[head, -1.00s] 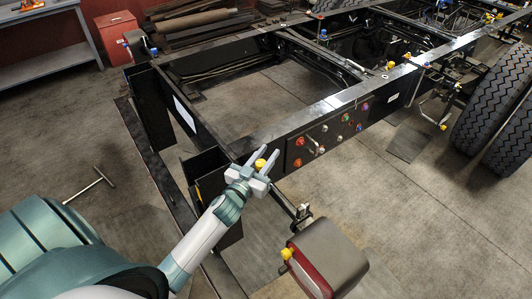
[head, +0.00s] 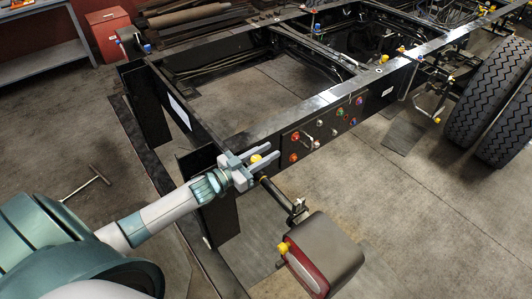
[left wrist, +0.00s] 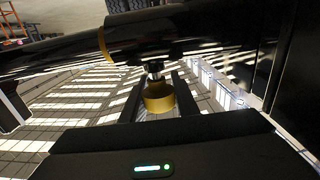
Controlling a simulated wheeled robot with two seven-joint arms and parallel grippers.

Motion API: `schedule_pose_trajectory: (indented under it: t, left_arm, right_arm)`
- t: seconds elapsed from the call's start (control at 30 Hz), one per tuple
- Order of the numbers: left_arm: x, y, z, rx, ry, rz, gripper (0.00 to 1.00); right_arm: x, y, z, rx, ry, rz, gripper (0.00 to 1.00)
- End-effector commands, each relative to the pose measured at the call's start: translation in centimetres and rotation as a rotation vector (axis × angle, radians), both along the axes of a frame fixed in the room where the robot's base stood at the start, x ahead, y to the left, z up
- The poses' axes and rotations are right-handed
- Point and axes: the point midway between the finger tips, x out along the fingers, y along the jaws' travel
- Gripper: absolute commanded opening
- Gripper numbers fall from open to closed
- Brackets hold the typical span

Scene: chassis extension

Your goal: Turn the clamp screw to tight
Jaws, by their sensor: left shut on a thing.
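The clamp screw (head: 256,158) has a yellow knob head beside the black chassis rail, just left of the panel of coloured fittings. My left gripper (head: 271,152) is shut on this knob, with one grey finger on each side of it. In the left wrist view the yellow knob (left wrist: 158,98) sits between the two dark fingers, on a short metallic shank that meets a dark bar with a yellow band (left wrist: 104,44). How tight the screw is cannot be told. My right gripper is not in view.
A tail lamp box (head: 322,255) with its own yellow knob (head: 283,248) hangs on a bar below the rail. Large tyres (head: 492,105) stand at the right. A T-handled tool (head: 88,184) lies on the floor at left.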

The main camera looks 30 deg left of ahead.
Motion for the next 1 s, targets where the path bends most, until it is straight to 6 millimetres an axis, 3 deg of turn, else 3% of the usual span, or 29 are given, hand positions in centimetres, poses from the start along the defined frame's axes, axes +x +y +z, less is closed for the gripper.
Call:
schedule_pose_trajectory:
  t: [0.23, 0.27, 0.33, 0.73, 1.0]
  left_arm:
    - [0.0, 0.0, 0.1, 0.0, -0.001, 0.001, 0.05]
    - [0.0, 0.0, 0.1, 0.0, -0.001, 0.001, 0.29]
    - [0.0, 0.0, 0.1, 0.0, -0.001, 0.001, 0.46]
    - [-0.2, 0.1, -0.1, 0.0, 0.0, 0.001, 0.46]
    - [-2.1, 0.9, -0.3, 0.002, 0.001, 0.001, 0.46]
  right_arm:
    - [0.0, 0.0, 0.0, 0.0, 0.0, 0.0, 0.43]
    - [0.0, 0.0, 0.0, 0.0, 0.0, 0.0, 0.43]
    - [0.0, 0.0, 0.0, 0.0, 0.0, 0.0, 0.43]
    - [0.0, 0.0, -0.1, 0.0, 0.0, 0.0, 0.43]
    - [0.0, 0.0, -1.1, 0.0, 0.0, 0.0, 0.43]
